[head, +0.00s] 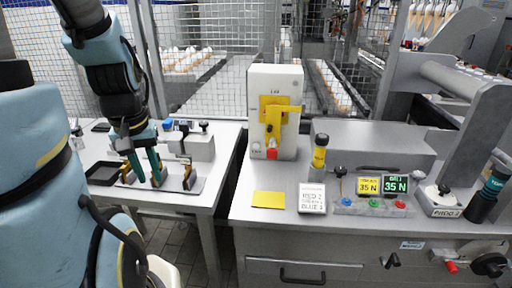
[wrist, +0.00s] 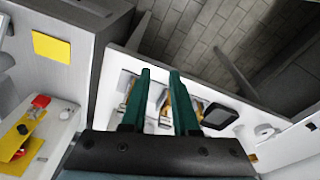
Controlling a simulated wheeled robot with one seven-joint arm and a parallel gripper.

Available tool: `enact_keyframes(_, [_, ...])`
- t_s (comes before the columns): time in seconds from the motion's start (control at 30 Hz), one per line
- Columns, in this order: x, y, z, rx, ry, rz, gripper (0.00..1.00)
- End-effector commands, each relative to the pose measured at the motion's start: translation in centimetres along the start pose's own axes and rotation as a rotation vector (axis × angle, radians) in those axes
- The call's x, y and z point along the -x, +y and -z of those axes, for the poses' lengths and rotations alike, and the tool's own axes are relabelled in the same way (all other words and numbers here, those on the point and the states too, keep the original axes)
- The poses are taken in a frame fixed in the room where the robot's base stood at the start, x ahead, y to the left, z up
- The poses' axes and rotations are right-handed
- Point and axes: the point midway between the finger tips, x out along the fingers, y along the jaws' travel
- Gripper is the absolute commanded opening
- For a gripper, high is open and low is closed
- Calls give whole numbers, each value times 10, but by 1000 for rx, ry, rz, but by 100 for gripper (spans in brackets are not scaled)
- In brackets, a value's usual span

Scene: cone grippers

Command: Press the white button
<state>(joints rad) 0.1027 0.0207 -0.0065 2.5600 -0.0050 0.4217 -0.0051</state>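I cannot clearly make out a white button. A round white piece with a dark knob (head: 443,189) sits on a block with a black-lettered label at the right of the bench. A small pale round spot (head: 256,147) shows on the front of the white box (head: 289,81), beside a red button (head: 272,153). My gripper (head: 145,166) is over the left table, far left of both. Its two dark green fingers are apart with nothing between them, as the wrist view (wrist: 160,75) also shows.
Gold-coloured brackets on a plate (head: 190,180) lie close around my fingers, beside a black tray (head: 103,173). A gap separates the left table from the grey bench (head: 240,207).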

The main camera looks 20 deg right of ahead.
Motion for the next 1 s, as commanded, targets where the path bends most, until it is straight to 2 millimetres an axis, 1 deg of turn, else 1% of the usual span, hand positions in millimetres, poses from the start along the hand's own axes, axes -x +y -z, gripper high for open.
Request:
enact_keyframes(0.03, [0,0,0,0,0,0,22])
enact_keyframes(0.23, [0,0,0,0,0,0,0])
enact_keyframes(1.0, [0,0,0,0,0,0,0])
